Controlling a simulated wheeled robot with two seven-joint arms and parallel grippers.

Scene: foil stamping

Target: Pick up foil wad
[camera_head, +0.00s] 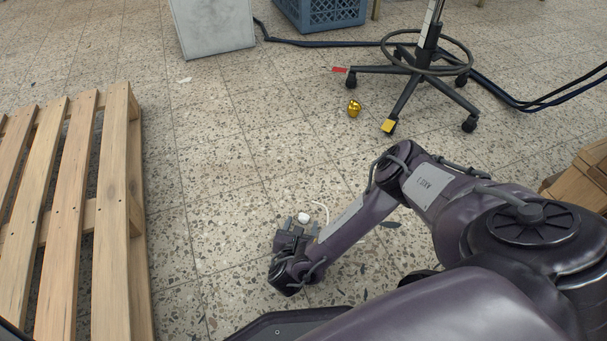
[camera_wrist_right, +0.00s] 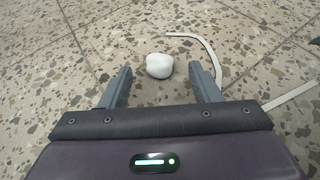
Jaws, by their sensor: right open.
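A gold, shiny crumpled foil wad (camera_head: 354,108) lies on the floor near the base of the wheeled chair in the head view. A small white rounded lump (camera_head: 304,217) lies on the floor at my right gripper (camera_head: 300,226). In the right wrist view, the white lump (camera_wrist_right: 160,66) sits between the tips of the two open fingers of my right gripper (camera_wrist_right: 161,74), with a gap on each side. The right gripper is open and holds nothing. The gold wad is well beyond it and is not in the wrist view. My left gripper is not in view.
A wooden pallet (camera_head: 67,211) lies at the left. The wheeled chair base (camera_head: 419,66), cables, a blue crate (camera_head: 322,10) and a grey box (camera_head: 211,28) are at the back. A white strip (camera_wrist_right: 208,49) curves beside the right finger. The middle floor is mostly clear.

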